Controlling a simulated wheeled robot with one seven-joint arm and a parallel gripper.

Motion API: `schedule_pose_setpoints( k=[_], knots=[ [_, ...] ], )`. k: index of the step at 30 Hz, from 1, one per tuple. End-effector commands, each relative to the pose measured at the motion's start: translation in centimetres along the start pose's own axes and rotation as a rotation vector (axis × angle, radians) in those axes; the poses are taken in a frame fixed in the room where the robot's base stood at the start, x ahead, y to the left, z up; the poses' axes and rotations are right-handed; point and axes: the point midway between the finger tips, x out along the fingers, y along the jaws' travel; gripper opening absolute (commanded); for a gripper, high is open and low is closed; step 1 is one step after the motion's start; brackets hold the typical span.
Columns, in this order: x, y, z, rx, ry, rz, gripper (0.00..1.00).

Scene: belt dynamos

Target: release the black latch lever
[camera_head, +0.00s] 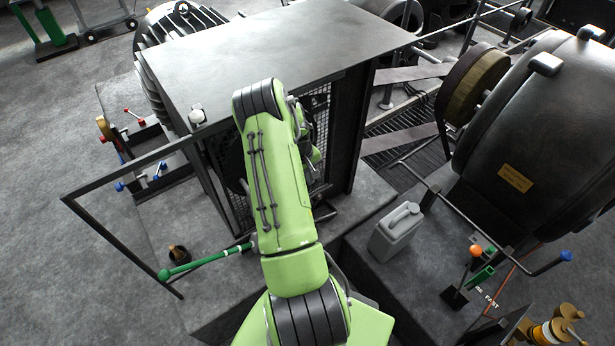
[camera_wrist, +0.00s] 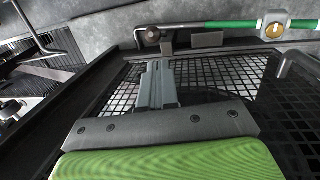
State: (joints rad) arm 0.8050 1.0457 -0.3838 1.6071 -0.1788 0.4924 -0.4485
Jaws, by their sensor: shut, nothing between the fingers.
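My gripper (camera_wrist: 158,72) is shut and empty, its grey fingers close in front of a black wire-mesh panel (camera_wrist: 215,82) in the wrist view. The mesh also shows beside my arm in the head view (camera_head: 320,105), under a grey metal cover. My green arm hides the fingers and much of the panel there. No other part is clearly that lever.
A green-handled rod (camera_head: 205,262) lies left of my arm; in the wrist view it crosses above the mesh (camera_wrist: 228,24). A thin black frame (camera_head: 90,236) juts out left. A grey jerrycan (camera_head: 396,236) and orange-knobbed lever (camera_head: 475,251) stand right. The grey cover (camera_head: 280,45) overhangs the panel.

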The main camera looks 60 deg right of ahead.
Motion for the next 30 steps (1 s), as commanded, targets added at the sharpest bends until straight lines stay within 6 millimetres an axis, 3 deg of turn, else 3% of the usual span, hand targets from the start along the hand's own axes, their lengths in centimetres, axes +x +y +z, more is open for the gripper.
schedule_pose_setpoints(
  k=[3,9,30],
  knots=[
    [3.0,-0.1,0.1,0.001,-0.003,-0.002,0.00],
    [5.8,-0.1,0.0,0.001,-0.001,-0.001,0.00],
    [6.3,0.0,-0.2,0.009,0.047,0.000,0.00]
  ],
)
